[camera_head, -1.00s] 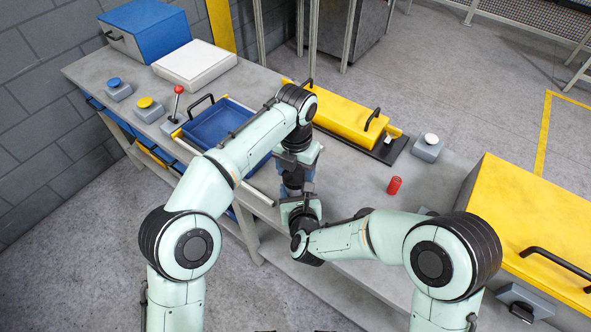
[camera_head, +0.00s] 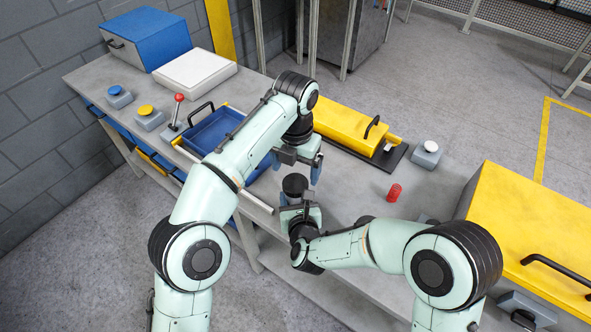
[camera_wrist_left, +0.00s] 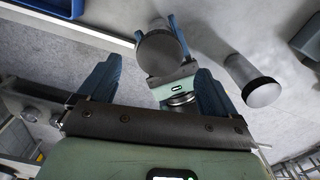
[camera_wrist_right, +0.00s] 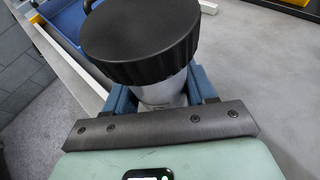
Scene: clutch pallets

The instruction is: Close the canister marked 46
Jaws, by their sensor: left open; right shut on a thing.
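A grey canister (camera_wrist_right: 160,92) with a ribbed black lid (camera_head: 295,184) is held by my right gripper (camera_head: 300,206), whose blue fingers are shut around the body below the lid. In the right wrist view the lid (camera_wrist_right: 140,38) sits on top of the canister, and I see no gap under it. My left gripper (camera_head: 298,167) is open and empty, just above and beside the lid, apart from it. No number shows on either canister.
A blue tray (camera_head: 180,146) lies left of my left gripper. A large yellow box (camera_head: 530,215) stands far right.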

